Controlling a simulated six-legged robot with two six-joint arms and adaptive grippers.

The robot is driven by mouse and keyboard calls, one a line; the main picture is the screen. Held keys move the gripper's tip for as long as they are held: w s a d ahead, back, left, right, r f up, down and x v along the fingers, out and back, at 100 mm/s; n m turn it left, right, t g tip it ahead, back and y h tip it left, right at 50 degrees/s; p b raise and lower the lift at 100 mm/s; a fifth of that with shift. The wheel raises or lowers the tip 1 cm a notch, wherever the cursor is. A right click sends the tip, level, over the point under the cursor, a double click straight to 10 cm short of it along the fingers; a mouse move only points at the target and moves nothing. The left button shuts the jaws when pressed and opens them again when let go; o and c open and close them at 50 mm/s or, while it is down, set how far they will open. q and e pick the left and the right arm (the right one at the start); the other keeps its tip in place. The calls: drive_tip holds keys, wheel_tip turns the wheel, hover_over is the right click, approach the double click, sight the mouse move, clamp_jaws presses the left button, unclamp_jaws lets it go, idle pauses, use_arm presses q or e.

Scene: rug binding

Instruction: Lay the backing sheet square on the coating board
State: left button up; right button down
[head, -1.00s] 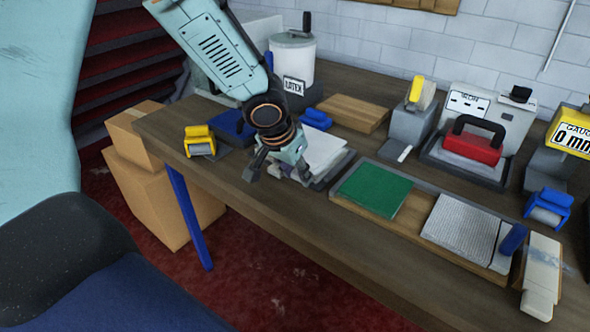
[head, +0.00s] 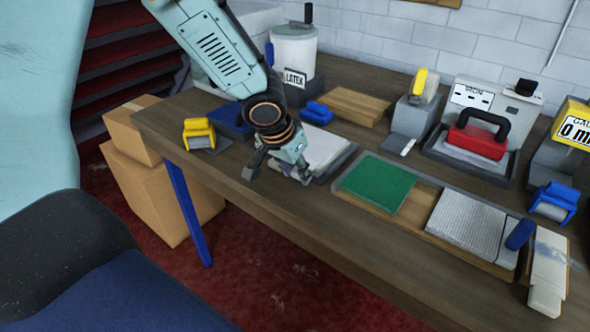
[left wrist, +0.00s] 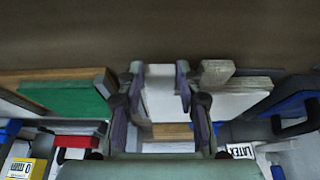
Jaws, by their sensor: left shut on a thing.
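My left gripper (head: 279,170) is over the table's front edge, at the near left corner of a grey tray (head: 347,162). White sheets (head: 325,148) lie in the tray. In the left wrist view a white flat piece (left wrist: 160,100) shows between the purple-padded fingers of the gripper (left wrist: 158,95). It looks like a sheet, and the gripper is shut on it; its far edge is hard to make out. The wooden coating board (head: 420,218) lies to the right, with a green sheet (head: 377,184) on its left half and a grey ribbed piece (head: 466,226) on its right. My right gripper is out of view.
A blue-handled tool (head: 520,234) stands at the board's right end, beside a pale bar (head: 547,275). A yellow roller (head: 198,133) is at left.

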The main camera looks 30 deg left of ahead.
use_arm(q)
drive_tip(key=shift+d+f, duration=0.1)
drive_tip(key=shift+f, duration=0.1)
drive_tip(key=o, duration=0.9)
drive_tip(key=shift+c, duration=0.2)
drive_tip(key=o, duration=0.4)
drive_tip(key=v, duration=1.2)
drive_tip(key=shift+s, duration=0.1)
